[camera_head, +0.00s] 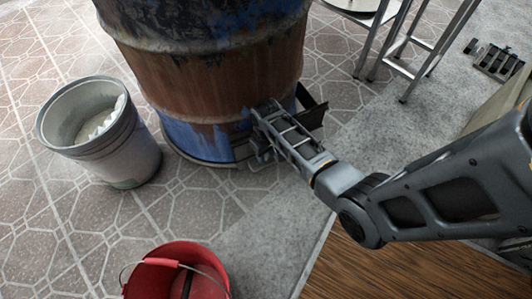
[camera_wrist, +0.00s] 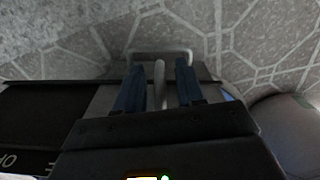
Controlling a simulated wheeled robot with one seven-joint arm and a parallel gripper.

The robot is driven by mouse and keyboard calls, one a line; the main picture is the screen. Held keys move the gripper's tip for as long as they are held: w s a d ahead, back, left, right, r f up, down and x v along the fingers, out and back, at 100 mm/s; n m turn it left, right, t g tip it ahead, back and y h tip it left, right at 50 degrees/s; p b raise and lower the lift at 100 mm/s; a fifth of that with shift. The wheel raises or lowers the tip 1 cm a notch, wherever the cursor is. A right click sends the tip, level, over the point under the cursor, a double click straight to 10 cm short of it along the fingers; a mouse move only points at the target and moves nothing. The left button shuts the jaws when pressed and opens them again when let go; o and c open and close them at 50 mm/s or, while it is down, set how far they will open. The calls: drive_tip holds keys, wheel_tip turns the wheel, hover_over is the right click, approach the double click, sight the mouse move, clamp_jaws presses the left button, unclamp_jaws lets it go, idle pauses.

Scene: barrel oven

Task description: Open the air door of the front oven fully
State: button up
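The front oven is a rusty brown and blue barrel (camera_head: 215,85) in the upper middle of the head view. A dark plate, which looks like its air door (camera_head: 313,113), juts out from the barrel's lower right side, behind my gripper. How far it is open is hard to tell. My gripper (camera_wrist: 159,68) is low at the barrel's front right. In the wrist view its two dark blue fingers are apart, with a thin grey rod (camera_wrist: 159,88) between them. Gaps show beside the rod. A pale metal loop (camera_wrist: 177,55) lies just beyond the fingertips.
A grey bucket (camera_head: 142,153) stands on the tiles left of the barrel, and a red bucket (camera_head: 207,258) stands at the bottom. Metal stand legs (camera_head: 408,45) are at the upper right. A dark panel with partial lettering (camera_wrist: 35,112) is at left in the wrist view.

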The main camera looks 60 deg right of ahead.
clamp_jaws()
drive_tip(key=shift+a, duration=0.1)
idle(0.3)
drive_tip(key=s+d+p, duration=0.2)
drive_tip(key=s+d, duration=0.7)
drive_tip(key=d, duration=0.5)
drive_tip(key=shift+s+d, duration=0.35)
drive_tip(key=shift+d, duration=0.05)
unclamp_jaws()
drive_tip(key=shift+r, duration=0.1)
wheel_tip(320, 180, up, 8)
drive_tip(key=p, duration=0.4)
drive_tip(key=shift+f, duration=0.2)
